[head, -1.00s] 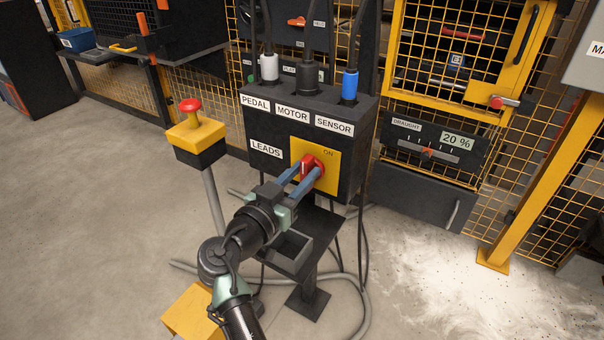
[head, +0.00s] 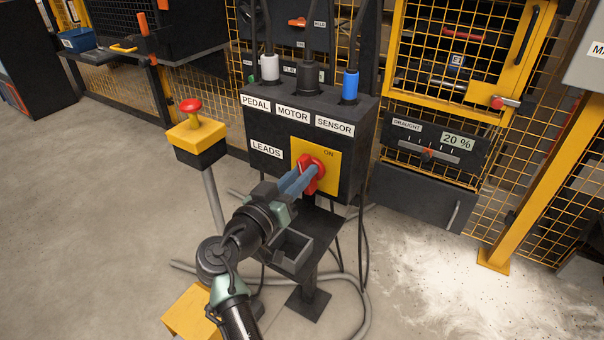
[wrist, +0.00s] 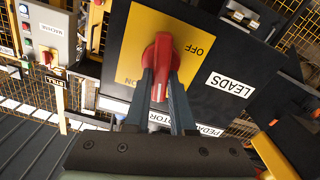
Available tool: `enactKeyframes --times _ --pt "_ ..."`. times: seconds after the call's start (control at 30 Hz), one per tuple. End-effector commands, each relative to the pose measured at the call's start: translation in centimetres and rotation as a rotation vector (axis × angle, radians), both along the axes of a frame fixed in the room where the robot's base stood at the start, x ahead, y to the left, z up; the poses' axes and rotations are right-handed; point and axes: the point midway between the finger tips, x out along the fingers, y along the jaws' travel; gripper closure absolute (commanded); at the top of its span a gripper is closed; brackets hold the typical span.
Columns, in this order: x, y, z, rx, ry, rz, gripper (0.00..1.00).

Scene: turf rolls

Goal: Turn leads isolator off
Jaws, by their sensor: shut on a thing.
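The leads isolator is a red rotary knob (head: 304,162) on a yellow plate (head: 330,158). It sits on the front of a dark box, beside the "LEADS" label (head: 266,149). "ON" shows at the plate's upper right in the head view. The wrist view shows the red knob (wrist: 160,62) close up, with the "OFF" mark (wrist: 197,48) to its right and "ON" to its left. My gripper (head: 309,178) is shut on the knob's handle, one blue-grey finger on each side. The fingers partly hide the handle in the head view.
Pedal, motor and sensor plugs stand on top of the dark box (head: 270,130), with cables rising. A yellow post box with a red button (head: 190,105) stands left. A small open tray (head: 290,250) is below the knob. Mesh fencing stands behind.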

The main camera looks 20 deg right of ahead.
Motion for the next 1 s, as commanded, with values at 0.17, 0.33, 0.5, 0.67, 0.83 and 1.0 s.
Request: enactKeyframes --times 0.17,0.33,0.5,0.67,0.83,1.0 --pt "0.14 0.17 -0.11 -0.103 0.135 -0.001 1.00" --pt "0.26 0.27 -0.13 -0.204 0.263 0.000 1.00" --pt "0.39 0.37 -0.26 -0.302 0.391 0.000 1.00" --pt "0.48 0.44 -0.35 -0.396 0.511 0.000 1.00" --pt "0.57 0.50 -0.50 -0.496 0.639 0.000 1.00" --pt "0.62 0.54 -0.65 -0.591 0.761 0.000 1.00"
